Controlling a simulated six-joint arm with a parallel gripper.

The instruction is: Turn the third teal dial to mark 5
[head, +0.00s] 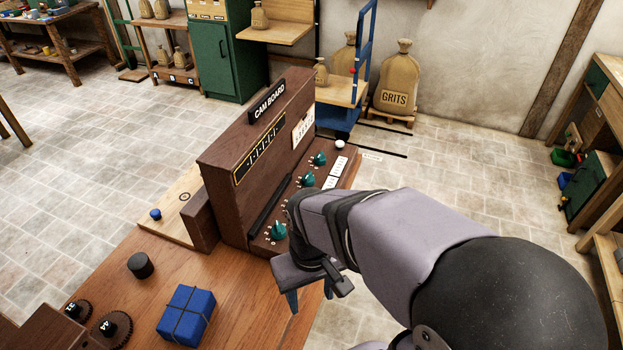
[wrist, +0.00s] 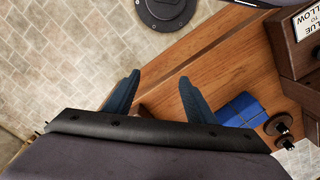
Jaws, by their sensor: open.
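The cam board (head: 262,150) is a dark brown console with a sloping panel. Its teal dials run in a row: a near one (head: 279,231), one further back (head: 308,180) and a far one (head: 319,160). My arm covers part of the row, so another dial may be hidden, and I cannot be sure which is third. The mark numbers are too small to read. My gripper (head: 311,295) is open and empty, pointing down beside the console's near end, apart from the dials. In the wrist view its two blue fingers (wrist: 158,80) are spread near the table edge, with no dial between them.
A blue tied box (head: 187,315), a black knob (head: 141,265) and dark gears (head: 110,328) are on the wooden table (head: 222,263). A white button (head: 340,144) is at the panel's far end. A board with a blue knob (head: 155,214) lies left of the console.

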